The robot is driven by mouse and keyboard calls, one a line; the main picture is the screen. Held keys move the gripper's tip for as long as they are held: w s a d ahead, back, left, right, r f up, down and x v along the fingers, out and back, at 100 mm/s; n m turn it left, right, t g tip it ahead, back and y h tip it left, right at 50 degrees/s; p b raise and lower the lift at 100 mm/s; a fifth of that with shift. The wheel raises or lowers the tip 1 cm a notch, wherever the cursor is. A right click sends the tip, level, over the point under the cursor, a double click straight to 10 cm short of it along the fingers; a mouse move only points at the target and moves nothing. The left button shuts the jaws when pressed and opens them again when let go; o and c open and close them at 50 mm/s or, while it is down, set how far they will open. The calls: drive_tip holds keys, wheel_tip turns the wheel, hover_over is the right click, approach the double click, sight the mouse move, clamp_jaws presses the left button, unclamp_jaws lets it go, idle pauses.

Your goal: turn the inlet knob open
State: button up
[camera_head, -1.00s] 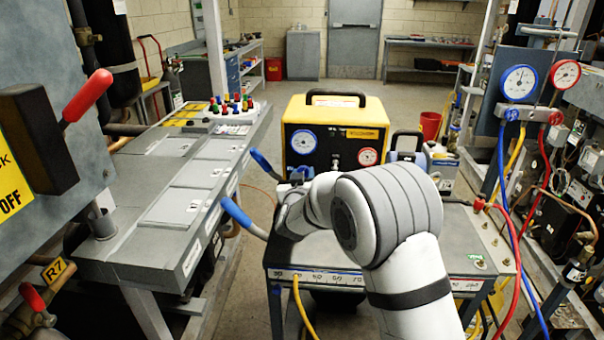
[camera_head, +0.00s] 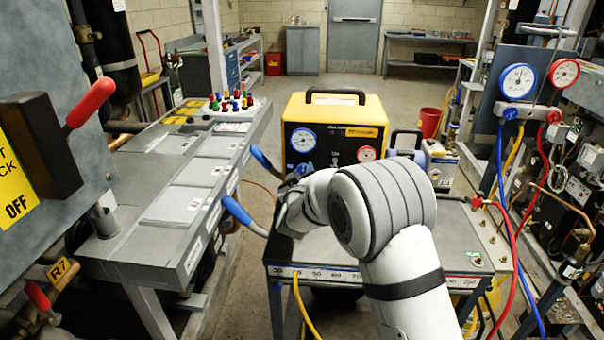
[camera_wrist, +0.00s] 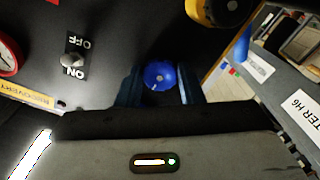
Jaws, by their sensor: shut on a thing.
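The inlet knob is a round blue knob (camera_wrist: 160,75) on the black front panel of the yellow recovery machine (camera_head: 335,101). In the wrist view it sits between the two dark fingers of my gripper (camera_wrist: 160,86), which is shut on it. A small pale mark shows on the knob's face.
An ON/OFF toggle switch (camera_wrist: 72,61) and a red-rimmed gauge (camera_wrist: 8,55) are beside the knob. A blue gauge (camera_head: 303,140) is on the panel. A grey bench (camera_head: 200,175) stands left; hoses and a gauge manifold (camera_head: 535,112) stand right.

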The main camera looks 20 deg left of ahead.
drive_tip(key=o, duration=1)
drive_tip(key=shift+s, duration=0.1)
drive_tip(key=v, duration=0.7)
drive_tip(key=shift+s+b, duration=0.3)
drive_tip(key=shift+s, duration=0.05)
